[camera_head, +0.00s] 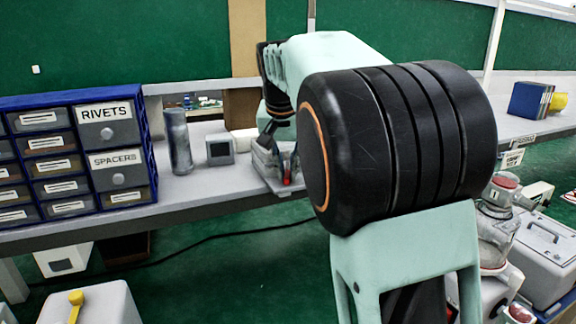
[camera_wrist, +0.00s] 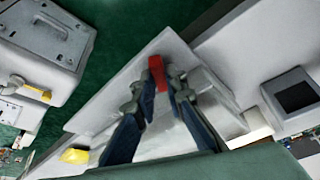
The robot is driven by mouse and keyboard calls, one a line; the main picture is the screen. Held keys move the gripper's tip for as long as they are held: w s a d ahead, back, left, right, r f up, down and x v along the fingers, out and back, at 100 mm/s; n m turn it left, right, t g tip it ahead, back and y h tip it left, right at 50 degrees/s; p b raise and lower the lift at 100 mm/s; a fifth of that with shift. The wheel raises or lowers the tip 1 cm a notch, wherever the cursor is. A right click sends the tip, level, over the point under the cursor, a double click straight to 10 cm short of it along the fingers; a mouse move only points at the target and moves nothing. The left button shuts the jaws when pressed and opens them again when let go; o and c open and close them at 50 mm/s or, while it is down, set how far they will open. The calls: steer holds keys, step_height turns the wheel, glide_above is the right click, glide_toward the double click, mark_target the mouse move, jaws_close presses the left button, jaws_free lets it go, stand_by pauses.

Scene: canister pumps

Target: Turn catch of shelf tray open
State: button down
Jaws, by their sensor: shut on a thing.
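The shelf tray (camera_wrist: 192,68) is pale grey and fills the middle of the wrist view. In the head view it (camera_head: 268,170) sits at the front edge of the long grey shelf. Its catch (camera_wrist: 157,72) looks like a small red tab near the tray's upper edge in the wrist view. It shows as a red spot (camera_head: 287,181) in the head view. My gripper (camera_wrist: 163,84) is at the catch, its fingertips closed around the red tab. My arm hides much of the shelf to the right of the tray in the head view.
A blue drawer cabinet (camera_head: 70,95), a grey cylinder (camera_head: 179,142) and a small grey box (camera_head: 220,150) stand left of the tray. A blue and yellow item (camera_head: 530,100) is at the far right. Pump parts (camera_head: 500,215) and a grey case (camera_head: 543,250) are at lower right.

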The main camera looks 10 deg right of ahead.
steer(key=m+p, duration=0.1)
steer(key=m, duration=0.1)
steer(key=m+g+h+p, duration=0.1)
steer(key=m, duration=0.1)
steer(key=m+h+p, duration=0.1)
steer(key=m, duration=0.1)
steer(key=shift+w+a+r+p, duration=0.15)
steer(key=shift+w+a+p, duration=0.1)
steer(key=shift+p, duration=0.1)
steer(key=m+g+p, duration=0.1)
steer(key=m, duration=0.2)
steer(key=shift+m+h, duration=0.4)
steer(key=shift+w+m+g, duration=0.1)
steer(key=shift+m+g, duration=0.5)
steer(key=shift+m, duration=0.5)
steer(key=c, duration=2)
jaws_free()
steer(key=shift+o, duration=0.2)
